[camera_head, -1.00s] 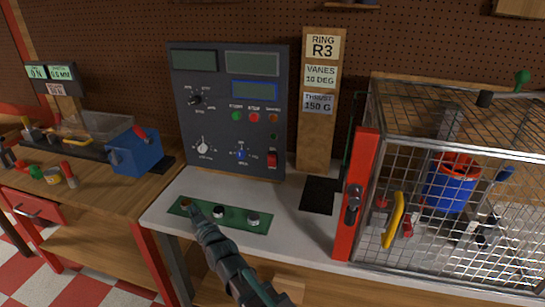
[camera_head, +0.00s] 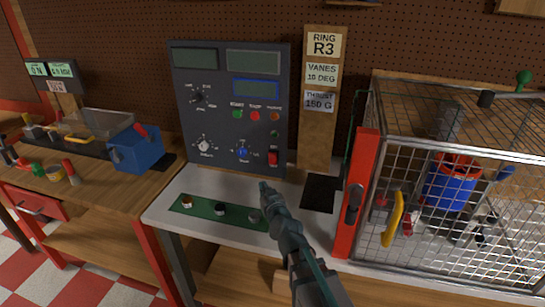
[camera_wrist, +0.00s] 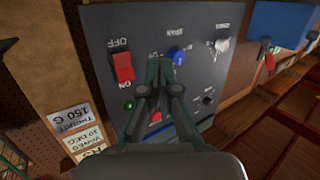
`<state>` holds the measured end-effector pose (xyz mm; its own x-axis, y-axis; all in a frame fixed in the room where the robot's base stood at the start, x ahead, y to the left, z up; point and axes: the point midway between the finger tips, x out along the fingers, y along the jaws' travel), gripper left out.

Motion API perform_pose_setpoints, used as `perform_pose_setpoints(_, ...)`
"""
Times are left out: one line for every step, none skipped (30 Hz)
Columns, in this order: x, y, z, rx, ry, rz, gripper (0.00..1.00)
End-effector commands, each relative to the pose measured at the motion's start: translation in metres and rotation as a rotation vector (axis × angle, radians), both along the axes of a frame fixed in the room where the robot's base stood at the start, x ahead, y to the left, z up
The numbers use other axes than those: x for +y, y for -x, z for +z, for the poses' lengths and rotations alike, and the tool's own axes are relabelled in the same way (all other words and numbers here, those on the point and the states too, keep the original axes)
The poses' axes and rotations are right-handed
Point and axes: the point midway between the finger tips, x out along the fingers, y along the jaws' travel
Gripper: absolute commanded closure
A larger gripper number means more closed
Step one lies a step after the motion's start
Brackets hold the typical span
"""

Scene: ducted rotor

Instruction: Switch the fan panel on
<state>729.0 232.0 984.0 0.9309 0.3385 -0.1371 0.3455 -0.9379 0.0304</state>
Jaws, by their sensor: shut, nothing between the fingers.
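The fan panel (camera_head: 225,135) is a dark grey upright box with screens, knobs and buttons at the back of the white bench. Its red rocker switch (camera_head: 272,157) is at the lower right. In the wrist view the panel is upside down, and the red switch (camera_wrist: 123,67) sits between the OFF and ON labels. I cannot tell which way it is tipped. My gripper (camera_head: 265,187) is shut and empty, in front of and below the switch in the head view. In the wrist view its fingertips (camera_wrist: 160,65) are beside the switch, toward the blue knob (camera_wrist: 177,56).
A green strip with several knobs (camera_head: 240,218) lies on the bench below my gripper. A wire cage (camera_head: 450,170) with a red post (camera_head: 356,195) stands to the right. A wooden sign post (camera_head: 318,140) and black mat (camera_head: 319,192) stand between panel and cage.

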Motion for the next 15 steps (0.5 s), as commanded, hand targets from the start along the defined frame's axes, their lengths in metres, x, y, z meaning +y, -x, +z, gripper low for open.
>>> perform_pose_setpoints(0.000, 0.000, 0.000, 0.000, 0.000, 0.000, 1.00)
perform_pose_setpoints(0.000, 0.000, 0.000, 0.000, 0.000, 0.000, 1.00)
perform_pose_setpoints(0.000, 0.000, 0.000, 0.000, 0.000, 0.000, 1.00)
perform_pose_setpoints(0.000, 0.000, 0.000, 0.000, 0.000, 0.000, 1.00)
perform_pose_setpoints(0.000, 0.000, 0.000, 0.000, 0.001, 0.000, 1.00)
perform_pose_setpoints(0.000, 0.000, 0.000, 0.000, 0.001, 0.000, 1.00)
perform_pose_setpoints(0.000, 0.000, 0.000, 0.000, 0.001, 0.000, 1.00)
perform_pose_setpoints(0.000, -0.001, 0.000, 0.000, 0.001, 0.000, 1.00)
perform_pose_setpoints(0.000, -0.002, 0.001, 0.000, 0.000, 0.000, 1.00)
perform_pose_setpoints(0.000, -0.003, 0.001, 0.000, 0.000, 0.000, 1.00)
perform_pose_setpoints(0.000, -0.004, 0.001, 0.000, 0.000, 0.000, 1.00)
perform_pose_setpoints(-0.001, -0.007, 0.002, 0.000, 0.000, 0.000, 1.00)
perform_pose_setpoints(-0.001, -0.009, 0.003, 0.000, 0.000, 0.000, 1.00)
perform_pose_setpoints(-0.002, -0.011, 0.004, 0.000, 0.000, 0.000, 1.00)
perform_pose_setpoints(-0.002, -0.015, 0.005, 0.000, 0.001, -0.001, 1.00)
